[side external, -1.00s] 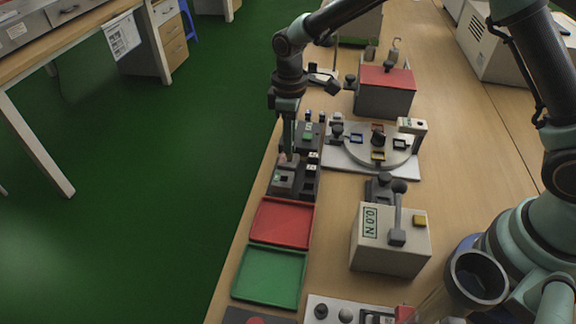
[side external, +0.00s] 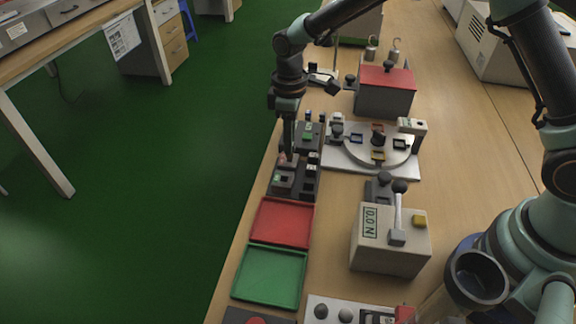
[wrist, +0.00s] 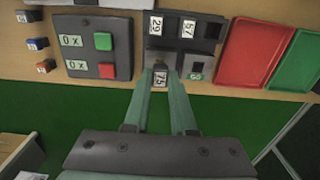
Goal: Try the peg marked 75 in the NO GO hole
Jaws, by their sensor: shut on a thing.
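My gripper (wrist: 161,72) is shut on a dark peg with a white label reading 75 (wrist: 160,80) in the wrist view. In the side external view my gripper (side external: 288,152) points down at the far end of the gauge block (side external: 282,190). The block's hole marked GO (wrist: 196,67) is open and empty, just right of the fingers in the wrist view. The peg is over or at the block's other end; the fingers hide the hole and marking there. I cannot tell whether the peg's tip is inside it.
Pegs marked 29 (wrist: 156,27) and 57 (wrist: 188,29) stand in a rack behind the block. A red tray (side external: 282,222) and a green tray (side external: 270,275) lie nearer the camera. A counter box with buttons (wrist: 92,45) stands left in the wrist view.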

